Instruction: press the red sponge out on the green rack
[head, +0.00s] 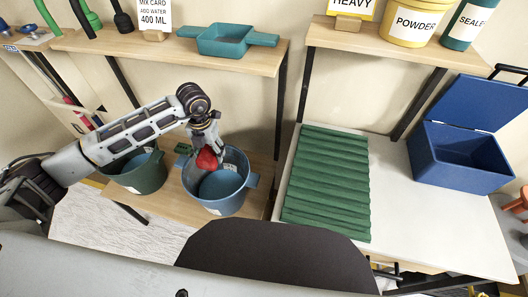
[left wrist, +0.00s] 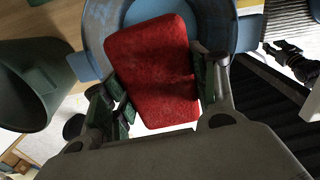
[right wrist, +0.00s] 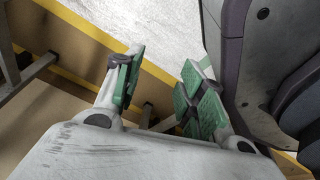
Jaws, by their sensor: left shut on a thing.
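The red sponge (head: 208,158) is held in my left gripper (head: 203,143) at the mouth of the blue bucket (head: 216,205). In the left wrist view the sponge (left wrist: 152,70) sits between the fingers, with the bucket (left wrist: 243,35) behind it. I cannot tell whether its lower edge is below the bucket rim. The green rack (head: 328,188), a ridged panel, lies on the white table to the right, clear of the sponge. My right gripper (right wrist: 163,85) shows in the right wrist view with its green pads apart, empty, above the floor.
A dark green bucket (head: 140,178) stands left of the blue one on a low wooden shelf. A teal tray (head: 224,40) is on the upper shelf. An open blue box (head: 457,165) stands right of the rack. White table surface (head: 400,215) between them is clear.

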